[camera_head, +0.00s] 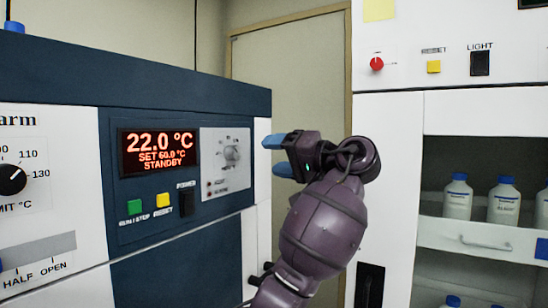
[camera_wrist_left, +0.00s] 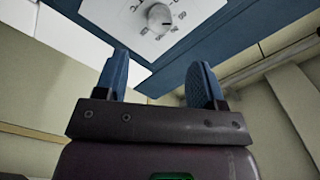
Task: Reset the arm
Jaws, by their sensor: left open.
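My left arm (camera_head: 325,220), purple, rises from the bottom centre of the head view. Its gripper (camera_head: 276,155) has two blue fingers pointing left, toward the right edge of the dark blue front panel (camera_head: 225,262). In the left wrist view the gripper (camera_wrist_left: 160,72) is open, with its fingers apart and nothing between them. A grey plate with a round dial (camera_wrist_left: 159,18) shows beyond the fingertips there. The same dial (camera_head: 231,153) is left of the gripper in the head view. I cannot tell the exact gap to the panel. My right gripper is not in view.
The display (camera_head: 158,150) reads 22.0 °C, set 60.0 °C, standby. Below are a green button (camera_head: 134,207), a yellow button (camera_head: 163,204) and a black switch (camera_head: 186,202). At right, a white cabinet (camera_head: 390,180) has shelves with several white bottles (camera_head: 457,198). A door (camera_head: 290,80) stands behind.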

